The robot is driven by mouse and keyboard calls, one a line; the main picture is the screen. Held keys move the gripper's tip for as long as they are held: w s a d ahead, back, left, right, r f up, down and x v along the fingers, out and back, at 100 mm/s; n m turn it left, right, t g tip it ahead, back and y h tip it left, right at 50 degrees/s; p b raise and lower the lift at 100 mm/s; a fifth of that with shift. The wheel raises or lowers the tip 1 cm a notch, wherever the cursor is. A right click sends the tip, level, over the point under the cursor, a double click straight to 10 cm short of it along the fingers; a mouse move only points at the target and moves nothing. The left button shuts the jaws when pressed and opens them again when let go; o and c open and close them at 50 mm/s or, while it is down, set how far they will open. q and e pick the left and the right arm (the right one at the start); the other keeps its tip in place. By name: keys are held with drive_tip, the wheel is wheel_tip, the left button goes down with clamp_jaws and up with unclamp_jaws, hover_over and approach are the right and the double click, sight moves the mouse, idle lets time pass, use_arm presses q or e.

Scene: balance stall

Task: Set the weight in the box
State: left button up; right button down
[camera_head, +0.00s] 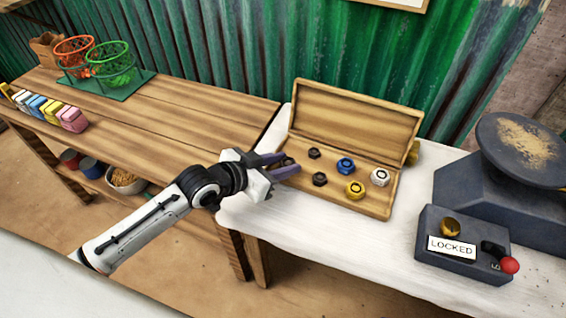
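The open wooden box (336,201) stands on the white-topped table with its lid tilted back. Several nut-shaped weights are in it: two dark ones (314,153), a blue one (345,166), a gold one (355,190) and a white one (380,177). My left gripper (287,163) reaches over the box's left end, its two purple-grey fingers a little apart. Another dark weight (288,160) shows partly between the fingertips. I cannot tell whether the fingers press on it or it rests in the box. My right gripper is not in view.
A dark scale (462,190) with a round pan (522,145) stands at the right. Before it is a box marked LOCKED (451,246) with a red-knobbed lever (509,265). A wooden bench at the left holds wire baskets (112,65) and coloured blocks (70,118).

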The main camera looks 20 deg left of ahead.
use_arm(q)
drive_tip(key=shift+o, duration=0.6)
drive_tip(key=shift+s+a+r, duration=0.1)
drive_tip(key=shift+r, duration=0.05)
drive_tip(key=p+v, duration=0.1)
drive_tip(key=v, duration=1)
drive_tip(key=shift+s+r, duration=0.2)
drive_tip(key=shift+s, duration=0.1)
idle(0.4)
